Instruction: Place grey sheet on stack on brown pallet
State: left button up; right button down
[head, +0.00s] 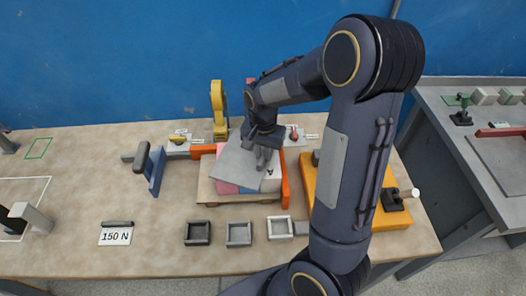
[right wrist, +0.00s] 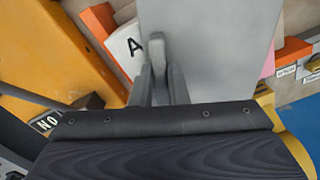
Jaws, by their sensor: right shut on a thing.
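The grey sheet (head: 238,164) is over the stack on the brown pallet (head: 210,196), turned at an angle to it. My right gripper (head: 263,157) is shut on the sheet's edge; its fingers (right wrist: 160,85) and the sheet (right wrist: 208,45) also show in the right wrist view. Pink (head: 225,188), blue (head: 249,190) and white (head: 271,184) parts of the stack show around the sheet, which hides the rest. A letter A marks the white part (right wrist: 122,45). I cannot tell whether the sheet touches the stack. My left gripper is out of view.
Orange stops (head: 285,190) edge the pallet. A yellow-orange block (head: 390,218) stands to the right, a blue upright plate (head: 156,170) to the left. Small trays (head: 238,234) line the front. A yellow post (head: 218,108) stands behind. The table's left middle has free room.

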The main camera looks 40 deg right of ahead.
jog(key=shift+f, duration=0.4)
jog(key=c, duration=1.3)
grip_release()
jog(key=shift+c, duration=0.2)
jog(key=shift+r, duration=0.1)
